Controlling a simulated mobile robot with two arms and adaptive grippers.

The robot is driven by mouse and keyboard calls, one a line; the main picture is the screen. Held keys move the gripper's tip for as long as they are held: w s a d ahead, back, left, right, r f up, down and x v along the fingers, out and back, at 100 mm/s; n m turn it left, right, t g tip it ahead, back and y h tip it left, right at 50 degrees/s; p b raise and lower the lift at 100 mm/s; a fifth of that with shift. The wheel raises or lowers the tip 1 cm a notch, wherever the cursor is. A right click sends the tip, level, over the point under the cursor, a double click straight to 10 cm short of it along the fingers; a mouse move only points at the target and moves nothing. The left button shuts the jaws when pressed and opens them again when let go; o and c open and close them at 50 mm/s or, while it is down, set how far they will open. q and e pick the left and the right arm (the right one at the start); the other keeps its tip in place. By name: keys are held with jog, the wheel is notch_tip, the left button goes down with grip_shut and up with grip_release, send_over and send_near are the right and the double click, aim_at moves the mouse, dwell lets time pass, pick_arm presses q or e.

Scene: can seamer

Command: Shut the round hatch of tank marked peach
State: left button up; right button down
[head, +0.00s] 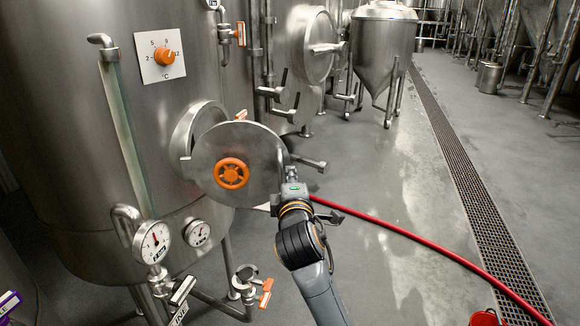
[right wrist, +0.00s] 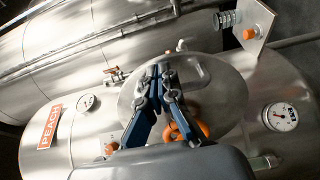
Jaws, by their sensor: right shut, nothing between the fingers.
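The steel tank (head: 90,200) fills the left of the head view; its red PEACH sign (right wrist: 50,126) shows in the right wrist view. Its round hatch (head: 262,158) stands partly open, its disc apart from the round collar (head: 187,135) behind. An orange handwheel (head: 231,173) is at the disc's centre; it also shows in the right wrist view (right wrist: 198,124), partly behind my fingers. My right gripper (head: 290,168) is shut and empty at the disc's right edge, its fingers (right wrist: 161,76) in front of the disc. Whether they touch is unclear. My left gripper is out of view.
Pressure gauges (head: 153,242) and a valve with an orange handle (head: 266,292) sit below the hatch. A red hose (head: 400,229) crosses the floor on the right beside a drain grate (head: 470,190). Another tank with a round hatch (head: 309,45) stands behind.

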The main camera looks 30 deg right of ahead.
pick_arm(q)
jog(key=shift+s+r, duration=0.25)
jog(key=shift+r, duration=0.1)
pick_arm(e)
jog(key=shift+x, duration=1.2)
